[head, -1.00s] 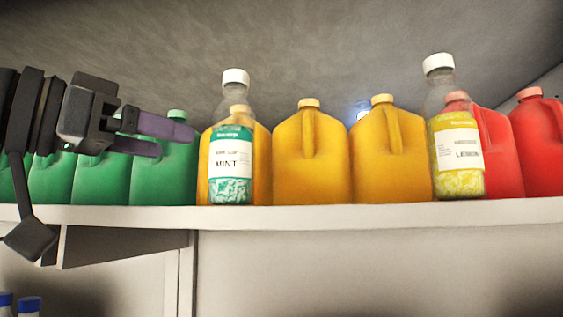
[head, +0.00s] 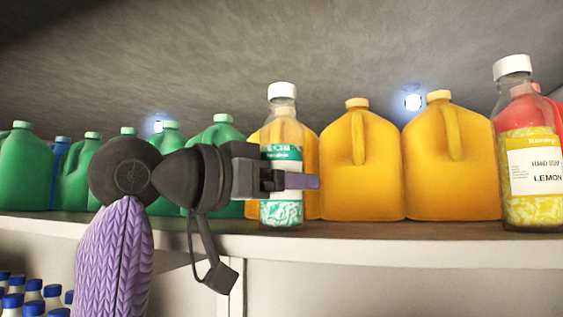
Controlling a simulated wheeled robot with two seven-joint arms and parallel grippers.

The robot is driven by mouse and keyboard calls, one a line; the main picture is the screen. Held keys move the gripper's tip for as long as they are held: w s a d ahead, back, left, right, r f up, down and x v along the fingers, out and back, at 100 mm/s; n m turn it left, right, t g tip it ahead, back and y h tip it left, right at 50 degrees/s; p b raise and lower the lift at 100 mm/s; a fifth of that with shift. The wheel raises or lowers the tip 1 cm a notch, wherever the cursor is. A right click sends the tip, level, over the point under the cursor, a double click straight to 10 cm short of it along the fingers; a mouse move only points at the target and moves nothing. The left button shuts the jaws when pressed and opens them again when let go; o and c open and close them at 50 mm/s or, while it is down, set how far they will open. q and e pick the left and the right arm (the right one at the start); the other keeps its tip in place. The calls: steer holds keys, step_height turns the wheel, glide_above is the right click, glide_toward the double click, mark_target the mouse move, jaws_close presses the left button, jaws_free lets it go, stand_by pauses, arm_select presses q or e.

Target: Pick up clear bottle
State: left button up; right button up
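A clear bottle (head: 283,214) with a white cap and a green and white label stands upright on the shelf. It holds green and white contents. A second clear bottle (head: 531,210) with a white cap and a yellow "LEMON" label stands at the far right. My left gripper (head: 301,181) lies level across the front of the green-labelled bottle and covers the middle of its label. One purple finger shows, reaching just past the bottle's right edge. The other finger is hidden, so I cannot tell its opening or contact. My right gripper is not in view.
Yellow jugs (head: 362,165) stand behind and right of the green-labelled bottle. Green jugs (head: 20,170) line the left, with a red jug behind the lemon bottle. The shelf edge (head: 400,245) runs below. Blue-capped bottles (head: 33,293) sit at lower left.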

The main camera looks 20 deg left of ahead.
arm_select(q)
steer(key=shift+w, duration=0.1)
jaws_close()
steer(key=b+v, duration=0.4)
steer(key=v, duration=0.2)
steer(key=shift+f, duration=0.15)
steer(key=b+v, duration=0.3)
steer(key=v, duration=0.9)
steer(key=shift+r, duration=0.25)
